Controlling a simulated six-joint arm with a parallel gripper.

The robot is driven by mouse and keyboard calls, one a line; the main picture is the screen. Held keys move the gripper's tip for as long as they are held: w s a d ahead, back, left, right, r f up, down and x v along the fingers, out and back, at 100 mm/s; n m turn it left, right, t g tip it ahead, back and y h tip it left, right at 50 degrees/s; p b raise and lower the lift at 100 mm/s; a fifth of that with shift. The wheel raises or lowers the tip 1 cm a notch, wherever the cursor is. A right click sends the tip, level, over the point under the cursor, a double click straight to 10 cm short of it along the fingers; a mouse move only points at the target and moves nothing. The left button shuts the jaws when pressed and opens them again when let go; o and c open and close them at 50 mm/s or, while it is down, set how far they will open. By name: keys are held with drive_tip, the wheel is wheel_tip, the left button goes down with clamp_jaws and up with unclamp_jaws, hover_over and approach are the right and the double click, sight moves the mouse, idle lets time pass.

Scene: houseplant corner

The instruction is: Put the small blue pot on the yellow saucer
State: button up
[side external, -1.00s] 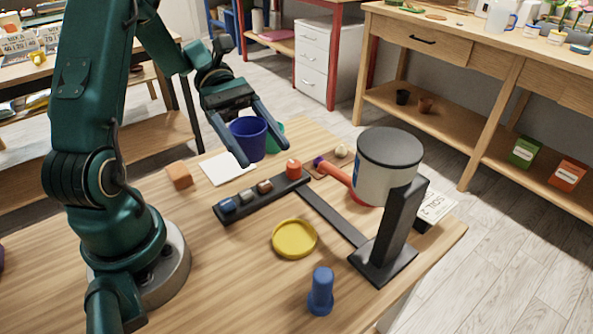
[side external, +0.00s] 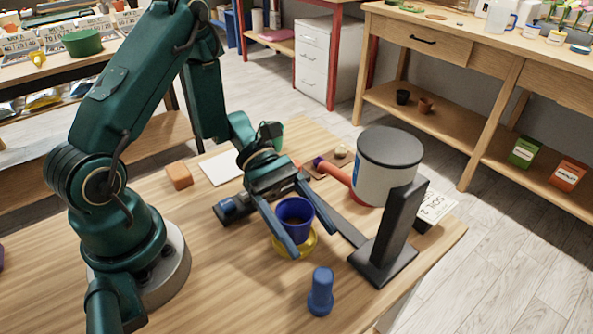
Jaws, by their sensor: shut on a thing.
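The small blue pot (side external: 295,214) is upright between the two blue fingers of my gripper (side external: 314,242), which is shut on it. The yellow saucer (side external: 311,243) lies on the table, mostly hidden behind the pot and fingers. In the picture the pot overlaps the saucer. I cannot tell whether its base touches the saucer or hangs just above it.
A blue peg-like object (side external: 320,292) stands in front. The left front table is clear.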

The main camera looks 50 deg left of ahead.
drive_tip(key=shift+f, duration=0.65)
drive_tip(key=shift+f, duration=0.1)
drive_tip(key=o, duration=1.3)
